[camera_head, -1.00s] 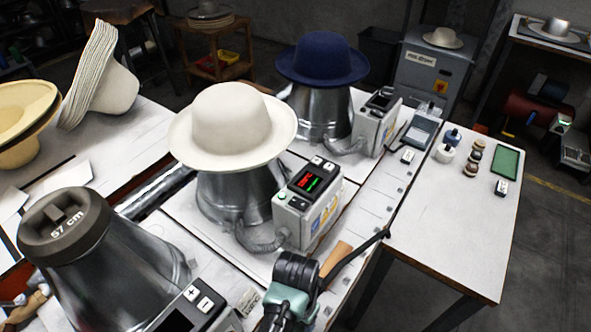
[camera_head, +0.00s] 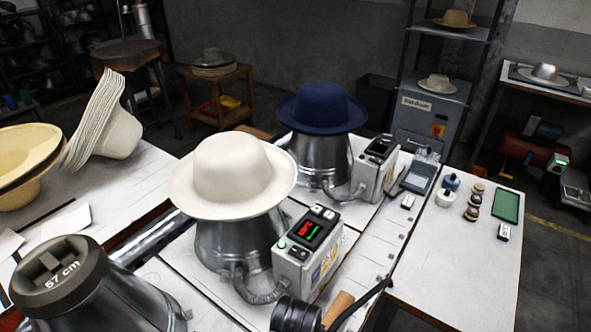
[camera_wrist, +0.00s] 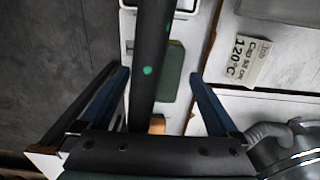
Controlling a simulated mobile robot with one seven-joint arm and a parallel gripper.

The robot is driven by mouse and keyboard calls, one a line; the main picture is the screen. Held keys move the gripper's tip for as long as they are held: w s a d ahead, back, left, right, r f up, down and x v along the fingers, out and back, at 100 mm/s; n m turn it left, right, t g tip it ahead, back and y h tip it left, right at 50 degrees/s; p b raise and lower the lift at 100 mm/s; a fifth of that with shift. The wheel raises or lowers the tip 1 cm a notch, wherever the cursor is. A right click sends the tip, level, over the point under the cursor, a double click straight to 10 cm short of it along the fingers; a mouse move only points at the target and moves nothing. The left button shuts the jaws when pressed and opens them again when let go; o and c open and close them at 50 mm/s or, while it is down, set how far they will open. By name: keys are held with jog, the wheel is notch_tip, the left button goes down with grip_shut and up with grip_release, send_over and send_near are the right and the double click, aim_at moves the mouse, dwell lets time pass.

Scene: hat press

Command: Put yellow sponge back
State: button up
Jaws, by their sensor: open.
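I cannot make out a yellow sponge for certain in either view. A small yellow patch (camera_head: 230,102) shows in a red bin on the wooden stool's lower shelf at the back, too small to identify. My gripper (camera_wrist: 157,73) shows in the wrist view with its two blue-lined fingers spread wide apart. A thick dark bar with green dots (camera_wrist: 150,60) crosses the view between the fingers. A small orange-brown piece (camera_wrist: 157,124) shows low between the fingers, partly hidden; I cannot tell what it is. No object is visibly clamped.
A white hat (camera_head: 230,175) and a navy hat (camera_head: 322,108) sit on metal forms. A control box (camera_head: 307,252) stands beside the white one. A wooden handle (camera_head: 338,308) with a black rod is at the bottom edge. The right table (camera_head: 450,265) has a bare front part.

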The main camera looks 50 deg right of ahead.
notch_tip(320, 180, up, 10)
jog(key=shift+f, duration=0.25)
jog(key=w+d+r+n+t+h, duration=0.1)
jog(key=w+d+r+t+h, duration=0.2)
jog(key=w+r, duration=0.35)
jog(key=w+d+r+n+t+h, duration=0.1)
jog(key=w+d+r+t+h, duration=0.15)
jog(key=r, duration=0.65)
jog(key=w+d+r+n+t+h, duration=0.25)
jog(key=w+r, duration=0.25)
jog(key=r, duration=0.3)
jog(key=w+a+r+n+t+h, duration=0.1)
jog(key=w+a+r+t, duration=0.15)
jog(key=r, duration=0.45)
jog(key=w+a+r+n+t+h, duration=0.1)
jog(key=a+r+t, duration=0.15)
jog(key=r, duration=0.45)
jog(key=s+a+r+n+t+y, duration=0.2)
jog(key=a+r+n+t+y, duration=0.1)
jog(key=a+r, duration=0.4)
jog(key=s+a+r+n+t+y, duration=0.3)
jog(key=a+r+t, duration=0.3)
jog(key=a, duration=0.3)
jog(key=s+a+r+n+t+y, duration=0.2)
jog(key=a+r+n+t+y, duration=0.2)
jog(key=a+r, duration=0.3)
jog(key=shift+s+a+r+n+t, duration=0.35)
jog(key=shift+a+r+n+t, duration=0.1)
jog(key=shift+r+t, duration=0.35)
